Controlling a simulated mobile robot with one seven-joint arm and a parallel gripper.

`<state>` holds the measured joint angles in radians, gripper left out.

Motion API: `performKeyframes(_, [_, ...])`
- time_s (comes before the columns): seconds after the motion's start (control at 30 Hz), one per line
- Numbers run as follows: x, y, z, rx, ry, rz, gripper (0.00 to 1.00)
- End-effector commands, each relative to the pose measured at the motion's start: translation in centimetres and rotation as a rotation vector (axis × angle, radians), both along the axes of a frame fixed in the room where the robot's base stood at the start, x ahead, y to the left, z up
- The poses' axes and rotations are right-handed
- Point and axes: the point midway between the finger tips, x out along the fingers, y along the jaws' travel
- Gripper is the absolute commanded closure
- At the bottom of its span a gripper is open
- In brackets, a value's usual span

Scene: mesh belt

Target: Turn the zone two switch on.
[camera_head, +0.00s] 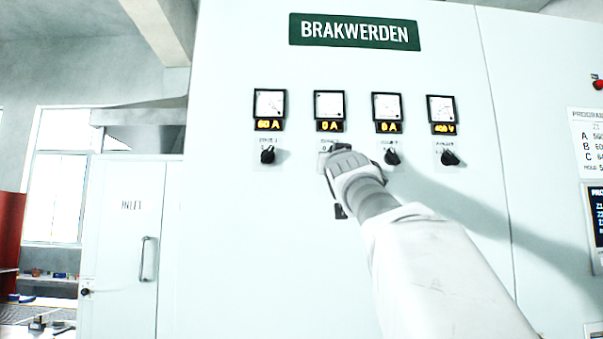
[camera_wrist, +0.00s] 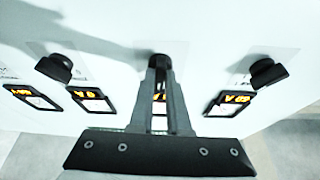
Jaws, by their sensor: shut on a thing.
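The cabinet's second switch from the left, the zone two switch, is hidden behind my gripper (camera_head: 334,156) in the head view. In the wrist view, its black knob (camera_wrist: 154,59) shows at the fingertips, and my gripper (camera_wrist: 159,76) is shut on it. Above this switch, the meter (camera_head: 329,105) has a readout (camera_head: 329,126) of 0 A. I cannot tell which way the gripped knob points.
Another black knob, zone one (camera_head: 268,156), is left, under a 60 A readout (camera_head: 268,125). Right are the third knob (camera_head: 392,157), under 0 A, and the fourth knob (camera_head: 450,158), under a 400 V readout. A door (camera_head: 125,250) stands left.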

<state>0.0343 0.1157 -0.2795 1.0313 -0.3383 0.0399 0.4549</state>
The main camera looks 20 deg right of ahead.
Motion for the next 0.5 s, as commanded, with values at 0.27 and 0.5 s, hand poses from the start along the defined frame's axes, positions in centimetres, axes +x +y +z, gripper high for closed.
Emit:
performKeyframes(0.27, [0.18, 0.31, -0.48, 0.135, -0.041, 0.002, 1.0])
performKeyframes(0.5, [0.19, 0.39, -0.16, 0.266, -0.077, 0.001, 1.0])
